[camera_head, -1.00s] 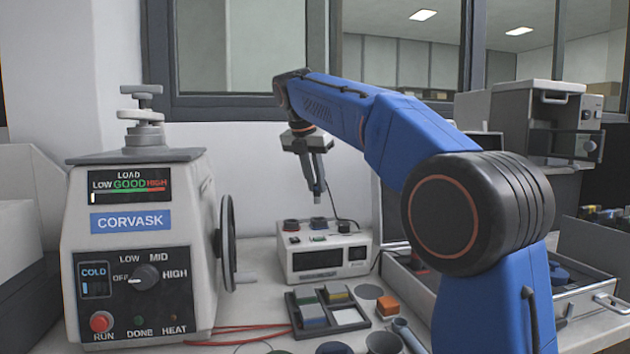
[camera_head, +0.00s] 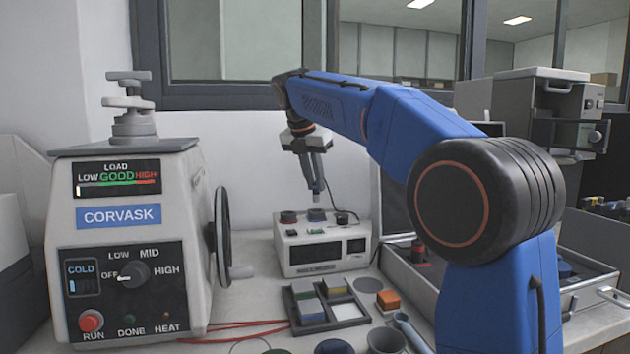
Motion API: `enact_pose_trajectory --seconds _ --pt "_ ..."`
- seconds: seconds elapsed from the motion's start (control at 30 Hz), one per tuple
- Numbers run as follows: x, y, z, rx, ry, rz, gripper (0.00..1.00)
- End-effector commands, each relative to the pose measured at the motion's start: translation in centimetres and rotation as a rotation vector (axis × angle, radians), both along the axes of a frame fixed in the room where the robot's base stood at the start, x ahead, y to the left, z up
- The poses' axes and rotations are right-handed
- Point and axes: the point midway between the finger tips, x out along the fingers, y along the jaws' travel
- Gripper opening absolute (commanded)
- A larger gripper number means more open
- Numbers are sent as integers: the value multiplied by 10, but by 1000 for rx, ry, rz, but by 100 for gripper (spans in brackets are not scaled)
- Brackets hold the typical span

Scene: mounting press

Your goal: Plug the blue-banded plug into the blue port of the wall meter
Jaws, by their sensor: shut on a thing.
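The wall meter (camera_head: 300,259) is a white box with a dark display, standing on the bench against the wall. Its top carries a red port (camera_head: 289,217), a blue port (camera_head: 316,214) and a dark port (camera_head: 342,217). My gripper (camera_head: 317,182) points down above the middle, blue port. It is shut on a small, slim plug (camera_head: 317,196), whose lower end appears just above the port. Its blue band is too small to make out, and whether the tip touches the port cannot be told.
A CORVASK press (camera_head: 120,240) with a side handwheel (camera_head: 222,236) stands at the left. A sectioned tray (camera_head: 290,303), an orange block (camera_head: 388,300) and several cups lie in front of the meter. An open case (camera_head: 585,292) is at the right. A dark cable runs near the meter.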

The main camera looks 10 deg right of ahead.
Motion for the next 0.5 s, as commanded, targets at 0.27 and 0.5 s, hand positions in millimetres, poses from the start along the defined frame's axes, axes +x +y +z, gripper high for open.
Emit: enact_pose_trajectory --seconds 0.27,0.5 --pt "-1 0 -6 0 0 0 0" --pt "-1 0 -6 0 0 0 0"
